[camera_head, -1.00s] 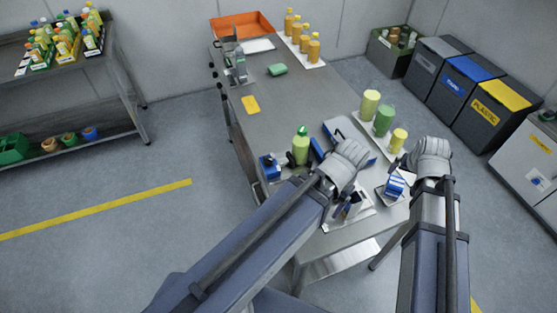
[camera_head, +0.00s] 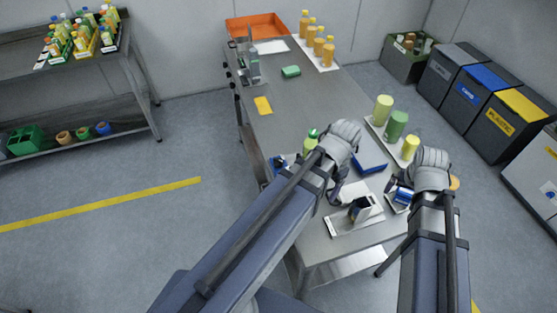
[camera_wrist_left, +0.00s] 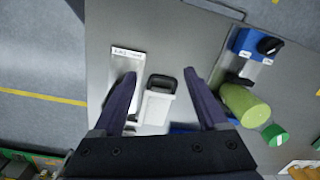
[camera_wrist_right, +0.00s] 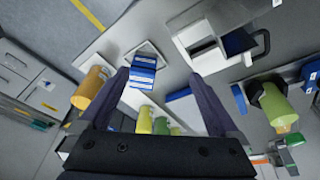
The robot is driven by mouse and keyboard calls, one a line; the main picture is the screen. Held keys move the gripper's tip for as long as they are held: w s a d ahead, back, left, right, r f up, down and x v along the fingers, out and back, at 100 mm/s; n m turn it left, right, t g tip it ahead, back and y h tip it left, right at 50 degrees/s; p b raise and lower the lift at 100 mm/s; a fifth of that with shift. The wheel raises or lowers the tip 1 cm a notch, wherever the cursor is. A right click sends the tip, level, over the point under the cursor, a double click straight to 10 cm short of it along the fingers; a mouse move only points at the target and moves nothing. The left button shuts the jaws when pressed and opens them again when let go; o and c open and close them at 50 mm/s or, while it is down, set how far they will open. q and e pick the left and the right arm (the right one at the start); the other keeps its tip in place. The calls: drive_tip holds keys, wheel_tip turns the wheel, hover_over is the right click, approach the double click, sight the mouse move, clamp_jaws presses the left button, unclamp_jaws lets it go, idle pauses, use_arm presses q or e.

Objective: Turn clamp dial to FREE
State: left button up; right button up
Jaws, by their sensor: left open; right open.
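The clamp dial is a black knob (camera_wrist_left: 269,45) on a blue block (camera_wrist_left: 246,42), at the upper right of the left wrist view. A green bottle (camera_wrist_left: 243,104) with a green cap lies beside it in the picture. In the head view the blue block (camera_head: 277,163) shows only in part behind my left arm. I cannot read the dial's marking. My left gripper (camera_wrist_left: 160,75) is open and empty, to the left of the dial in its wrist view, above a white container (camera_wrist_left: 157,102). My right gripper (camera_wrist_right: 158,75) is open over a blue-and-white stack (camera_wrist_right: 143,72); contact is unclear.
A labelled white plate (camera_wrist_left: 125,68) lies near the left gripper. A blue tray (camera_head: 370,163) and a row of green and yellow cylinders (camera_head: 396,124) stand near both hands. The bench (camera_head: 310,100) is clear around a yellow card (camera_head: 263,105).

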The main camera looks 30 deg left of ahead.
use_arm(q)
drive_tip(key=w+a+m, duration=0.2)
drive_tip(key=w+a, duration=0.4)
drive_tip(key=a, duration=0.3)
drive_tip(key=m+h, duration=0.1)
drive_tip(key=m, duration=0.1)
hover_over(278, 161)
drive_tip(key=shift+d+f+b, duration=0.35)
drive_tip(key=shift+f, duration=0.15)
drive_tip(key=shift+a, duration=0.4)
use_arm(e)
drive_tip(key=s+a+f+n+g, duration=0.1)
drive_tip(key=s+a, duration=0.1)
drive_tip(key=s, duration=0.4)
drive_tip(key=s+a+n+g+h, duration=0.1)
drive_tip(key=s+a+g, duration=0.1)
drive_tip(key=s, duration=0.5)
drive_tip(key=shift+a+f+n+g, duration=0.2)
drive_tip(key=shift+f+n+g, duration=0.1)
drive_tip(key=shift+f+n, duration=0.1)
use_arm(q)
drive_tip(key=shift+f, duration=0.15)
wheel_tip(278, 161, down, 8)
drive_tip(key=b, duration=0.8)
drive_tip(key=shift+r, duration=0.2)
use_arm(e)
wheel_tip(278, 161, down, 8)
drive_tip(key=shift+r, duration=0.15)
use_arm(q)
drive_tip(key=shift+d+r, duration=0.1)
